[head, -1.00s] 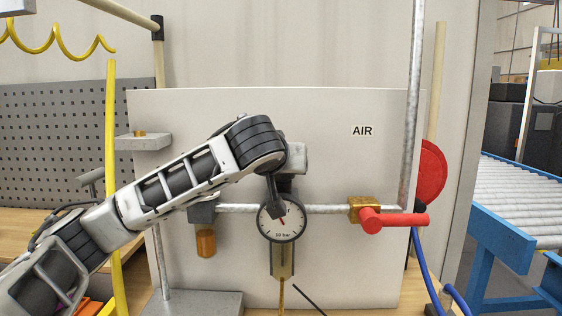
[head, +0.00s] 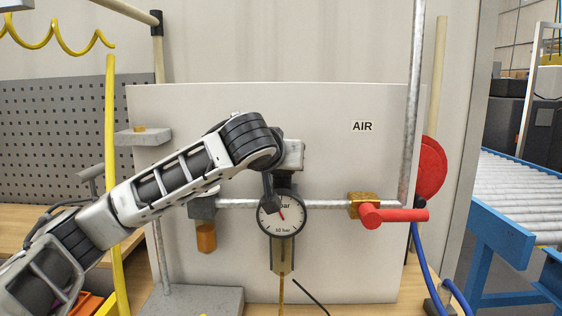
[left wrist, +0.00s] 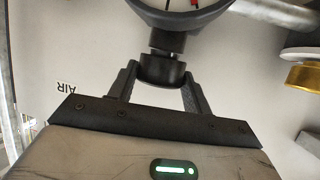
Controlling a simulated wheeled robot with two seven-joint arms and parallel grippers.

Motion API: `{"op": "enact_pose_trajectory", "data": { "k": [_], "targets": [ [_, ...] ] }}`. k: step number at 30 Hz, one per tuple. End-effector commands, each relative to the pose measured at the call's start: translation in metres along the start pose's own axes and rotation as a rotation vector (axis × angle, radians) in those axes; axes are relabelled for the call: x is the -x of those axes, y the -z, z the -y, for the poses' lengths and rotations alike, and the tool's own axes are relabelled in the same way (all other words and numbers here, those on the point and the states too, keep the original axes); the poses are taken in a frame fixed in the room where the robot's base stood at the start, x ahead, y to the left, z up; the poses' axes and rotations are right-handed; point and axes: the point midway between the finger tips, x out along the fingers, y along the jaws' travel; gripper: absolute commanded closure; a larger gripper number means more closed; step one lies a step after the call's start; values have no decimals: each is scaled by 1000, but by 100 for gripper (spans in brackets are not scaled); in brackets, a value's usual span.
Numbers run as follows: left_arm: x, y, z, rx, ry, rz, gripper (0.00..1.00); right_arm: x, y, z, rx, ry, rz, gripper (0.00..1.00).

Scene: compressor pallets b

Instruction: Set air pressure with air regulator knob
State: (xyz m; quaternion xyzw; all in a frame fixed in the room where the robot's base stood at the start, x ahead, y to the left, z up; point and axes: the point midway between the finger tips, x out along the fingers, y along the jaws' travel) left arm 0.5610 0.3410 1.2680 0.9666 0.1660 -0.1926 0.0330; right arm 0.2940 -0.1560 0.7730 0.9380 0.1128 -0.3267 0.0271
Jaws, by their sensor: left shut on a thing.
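The air regulator's black knob (left wrist: 162,66) sits between the two dark fingers of my left gripper (left wrist: 160,75) in the left wrist view, and the gripper is shut on it. In the head view my left gripper (head: 269,190) reaches down over the top of the round pressure gauge (head: 287,226), and the knob is hidden there. My right gripper is not in view.
The regulator hangs on a horizontal grey pipe (head: 325,204) before a white panel labelled AIR (head: 362,126). A brass valve with a red handle (head: 397,216) is to the right, and an amber bowl (head: 206,237) to the left.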

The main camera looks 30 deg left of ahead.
Motion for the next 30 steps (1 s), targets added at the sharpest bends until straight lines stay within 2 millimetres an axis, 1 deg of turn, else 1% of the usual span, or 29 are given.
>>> {"op": "enact_pose_trajectory", "data": {
  "k": [8, 21, 30],
  "targets": [
    [-1, -1, 5, -71, -176, 2, 74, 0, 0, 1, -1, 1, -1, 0],
    [-3, 2, 10, -223, -559, -2, 74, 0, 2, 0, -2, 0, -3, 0],
    [-5, 4, 12, -315, -786, -3, 74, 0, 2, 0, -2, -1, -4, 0]
  ]
}}
